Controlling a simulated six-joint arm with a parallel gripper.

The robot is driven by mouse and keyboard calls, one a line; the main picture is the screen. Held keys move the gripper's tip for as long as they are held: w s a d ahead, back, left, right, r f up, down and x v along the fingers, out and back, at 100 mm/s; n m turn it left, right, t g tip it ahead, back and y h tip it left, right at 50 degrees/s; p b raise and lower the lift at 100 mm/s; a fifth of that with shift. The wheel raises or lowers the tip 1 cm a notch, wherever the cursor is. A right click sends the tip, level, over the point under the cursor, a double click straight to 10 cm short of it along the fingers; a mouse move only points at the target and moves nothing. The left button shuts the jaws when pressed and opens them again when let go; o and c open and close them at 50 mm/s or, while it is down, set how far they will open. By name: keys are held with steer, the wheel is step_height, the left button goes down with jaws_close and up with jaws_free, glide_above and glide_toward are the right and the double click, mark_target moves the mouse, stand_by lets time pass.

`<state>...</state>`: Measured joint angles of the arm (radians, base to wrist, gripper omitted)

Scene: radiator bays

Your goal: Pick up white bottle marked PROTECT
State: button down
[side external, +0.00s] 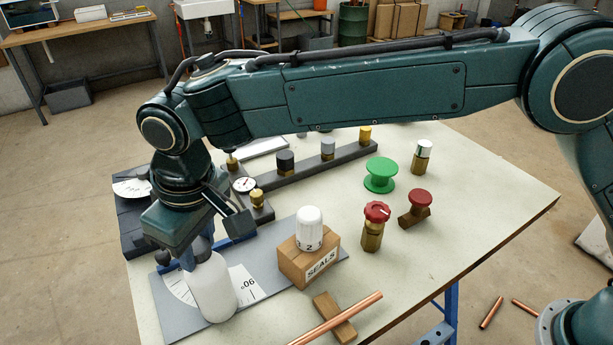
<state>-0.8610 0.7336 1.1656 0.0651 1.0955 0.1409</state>
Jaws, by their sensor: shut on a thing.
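A white bottle (212,290) is upright at the front left, over a grey plate (180,325) with an angle scale. No lettering shows on the side of it that I see, so I cannot read PROTECT. My gripper (198,251) points down and is shut on the top of the bottle. The gripper hides most of the bottle's cap and neck. I cannot tell whether the bottle's base touches the plate or is slightly above it.
A wooden SEALS block (312,265) with a white knob (309,228) marked 2 stands right of the bottle. A copper pipe (340,317) lies across a wooden block in front. Red-topped valves (373,228) and a green spool (380,174) stand further right. The table's right side is clear.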

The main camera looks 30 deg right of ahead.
step_height(320, 180, up, 9)
steer(key=shift+f, duration=0.1)
stand_by(0.4)
stand_by(0.5)
